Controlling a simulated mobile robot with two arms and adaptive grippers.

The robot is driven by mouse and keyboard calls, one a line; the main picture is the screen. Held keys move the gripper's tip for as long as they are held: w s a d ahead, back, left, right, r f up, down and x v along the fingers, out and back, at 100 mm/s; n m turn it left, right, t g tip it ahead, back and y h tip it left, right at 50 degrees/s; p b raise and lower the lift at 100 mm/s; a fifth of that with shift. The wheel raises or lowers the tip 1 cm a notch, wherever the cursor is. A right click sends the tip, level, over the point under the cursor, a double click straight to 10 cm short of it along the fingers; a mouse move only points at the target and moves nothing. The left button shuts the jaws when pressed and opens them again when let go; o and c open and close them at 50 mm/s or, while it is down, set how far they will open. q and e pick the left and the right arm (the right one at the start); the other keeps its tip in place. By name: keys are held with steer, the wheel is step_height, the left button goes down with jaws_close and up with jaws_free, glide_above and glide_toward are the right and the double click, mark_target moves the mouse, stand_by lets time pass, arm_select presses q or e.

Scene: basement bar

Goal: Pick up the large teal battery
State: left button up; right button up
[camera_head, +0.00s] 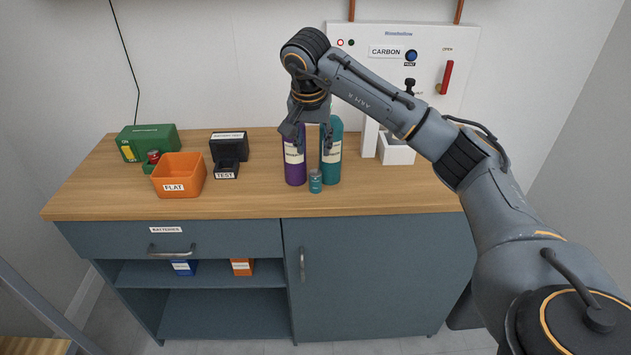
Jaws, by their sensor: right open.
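A short teal cylinder (315,181), which looks like the battery, stands upright near the front of the wooden counter. My right gripper (312,145) is open above it, fingers pointing down, with nothing seen between them. A tall purple bottle (295,168) stands just behind it to the left, and a tall teal bottle (331,165) just behind it to the right. The gripper partly hides both bottles. My left gripper is out of view.
An orange bin labelled FLAT (180,178), a black TEST device (229,150) and a green box (147,142) stand on the left of the counter (250,200). A white machine (397,150) stands behind on the right. The counter's front edge is close to the cylinder.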

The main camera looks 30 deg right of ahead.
mark_target(315, 173)
steer(key=x, duration=0.6)
steer(key=shift+f+p, duration=0.2)
steer(key=shift+p, duration=0.15)
steer(key=shift+p+x, duration=0.8)
steer(key=shift+x, duration=1.95)
steer(key=shift+s+a, duration=0.1)
jaws_close()
